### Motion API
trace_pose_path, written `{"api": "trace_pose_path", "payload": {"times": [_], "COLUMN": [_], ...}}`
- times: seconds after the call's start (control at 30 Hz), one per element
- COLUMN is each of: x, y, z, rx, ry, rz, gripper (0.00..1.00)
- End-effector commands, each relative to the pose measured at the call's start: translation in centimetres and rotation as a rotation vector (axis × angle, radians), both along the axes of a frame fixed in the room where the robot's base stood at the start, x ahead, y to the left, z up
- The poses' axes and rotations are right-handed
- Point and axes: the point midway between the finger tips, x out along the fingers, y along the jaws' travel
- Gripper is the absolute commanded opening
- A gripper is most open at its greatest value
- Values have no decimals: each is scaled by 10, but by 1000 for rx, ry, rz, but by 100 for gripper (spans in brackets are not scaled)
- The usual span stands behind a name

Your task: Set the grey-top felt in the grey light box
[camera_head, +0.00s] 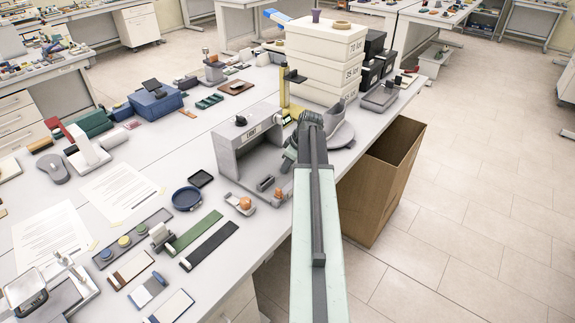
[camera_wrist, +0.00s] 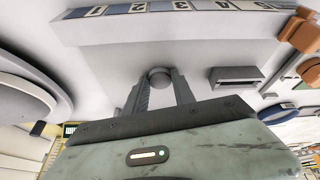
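The grey light box (camera_head: 224,157) stands on the bench with a sign on its front; part of its right side is behind my arm. My gripper (camera_head: 289,161) is low beside the box's right side. In the wrist view my gripper (camera_wrist: 159,76) has both fingertips close around a small round grey piece (camera_wrist: 160,75), which looks like the grey-top felt; its underside is hidden. In the head view the piece is hidden by my gripper. A slotted tray (camera_head: 133,244) at the front left holds round blue and yellow pieces.
A grey slotted block (camera_wrist: 236,76) and an orange-topped piece (camera_head: 246,203) are near the box. A blue dish (camera_head: 186,198) lies to its left. White boxes (camera_head: 326,45) are stacked behind my arm. A brown bin (camera_head: 369,195) stands beyond the bench edge.

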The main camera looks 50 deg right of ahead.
Motion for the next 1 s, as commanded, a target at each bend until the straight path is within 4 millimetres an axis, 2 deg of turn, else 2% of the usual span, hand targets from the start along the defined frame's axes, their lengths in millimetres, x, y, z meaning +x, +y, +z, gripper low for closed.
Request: {"api": "trace_pose_path", "payload": {"times": [0.03, 0.17, 0.27, 0.6, 0.7, 0.8, 1.0], "x": [-7, -7, -12, -38, -44, -48, -48], "y": [5, 5, 5, 0, -1, -2, -2], "z": [-5, 8, 26, 104, 118, 123, 120], "rx": [7, 7, 8, 7, 8, 8, 7], "ry": [29, 29, 28, 22, 21, 21, 20], "rz": [11, 12, 11, 8, 7, 7, 8], "gripper": [52, 52, 52, 52, 52, 52, 52]}}
